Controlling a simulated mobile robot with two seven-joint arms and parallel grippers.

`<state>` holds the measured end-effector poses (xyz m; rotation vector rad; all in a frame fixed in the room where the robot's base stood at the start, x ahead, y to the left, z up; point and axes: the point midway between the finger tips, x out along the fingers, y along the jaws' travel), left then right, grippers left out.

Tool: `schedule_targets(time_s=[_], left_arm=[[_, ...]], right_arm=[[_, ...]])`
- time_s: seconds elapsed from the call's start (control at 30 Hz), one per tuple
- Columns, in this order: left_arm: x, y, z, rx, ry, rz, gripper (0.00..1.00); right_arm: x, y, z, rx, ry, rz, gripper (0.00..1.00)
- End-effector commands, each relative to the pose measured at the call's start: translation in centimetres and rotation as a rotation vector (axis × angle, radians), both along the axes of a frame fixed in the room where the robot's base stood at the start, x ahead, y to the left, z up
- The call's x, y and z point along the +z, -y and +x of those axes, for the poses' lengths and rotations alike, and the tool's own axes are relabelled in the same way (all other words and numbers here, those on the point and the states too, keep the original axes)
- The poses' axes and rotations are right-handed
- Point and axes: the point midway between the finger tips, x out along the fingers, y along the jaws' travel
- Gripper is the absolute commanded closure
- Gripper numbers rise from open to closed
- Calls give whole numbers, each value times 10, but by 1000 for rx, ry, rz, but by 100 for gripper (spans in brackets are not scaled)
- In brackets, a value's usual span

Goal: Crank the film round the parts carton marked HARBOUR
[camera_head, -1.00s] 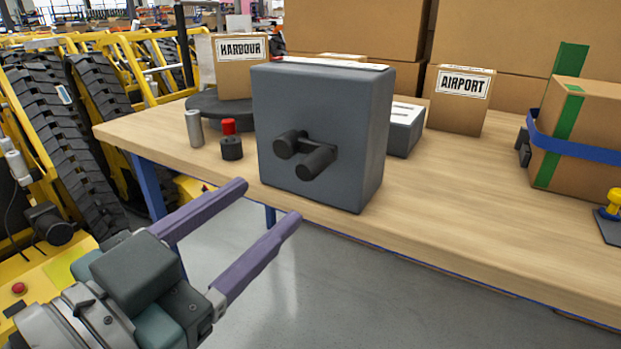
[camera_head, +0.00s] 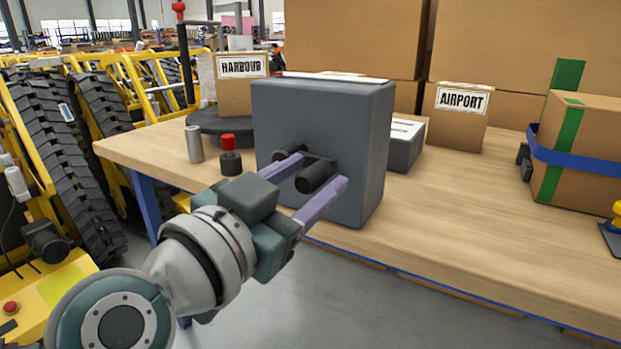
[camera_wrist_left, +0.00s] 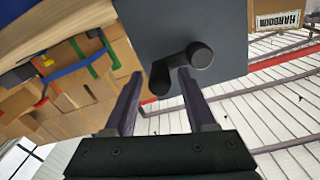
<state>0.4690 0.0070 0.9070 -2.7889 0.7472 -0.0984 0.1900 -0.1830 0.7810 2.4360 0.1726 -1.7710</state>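The parts carton marked HARBOUR (camera_head: 241,97) stands on a dark round turntable (camera_head: 205,125) at the back left of the table. It also shows at the top right of the left wrist view (camera_wrist_left: 277,16). In front is a grey box-shaped machine (camera_head: 345,125) with a black crank on its front face, whose handle (camera_head: 317,177) sticks out towards me. My left gripper (camera_head: 322,169) is open, its purple fingers close around the crank area. In the left wrist view the crank (camera_wrist_left: 160,78) shows near and partly between the fingertips; contact cannot be told. My right gripper is not in view.
A red-topped button post (camera_head: 230,155) and a grey cylinder (camera_head: 194,143) stand left of the machine. A carton marked AIRPORT (camera_head: 457,117) and a strapped carton (camera_head: 582,150) stand to the right. The table front right (camera_head: 480,240) is clear.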

Motion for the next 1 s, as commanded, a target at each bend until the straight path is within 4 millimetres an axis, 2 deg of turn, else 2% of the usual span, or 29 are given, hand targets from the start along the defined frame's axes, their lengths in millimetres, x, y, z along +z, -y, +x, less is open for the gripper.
schedule_targets(time_s=[0.07,0.47,1.0], left_arm=[[0,0,0,0,0,0,54],[0,0,0,0,0,0,99],[3,0,0,0,-21,-36,100]], right_arm=[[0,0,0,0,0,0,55],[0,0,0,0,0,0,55],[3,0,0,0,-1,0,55]])
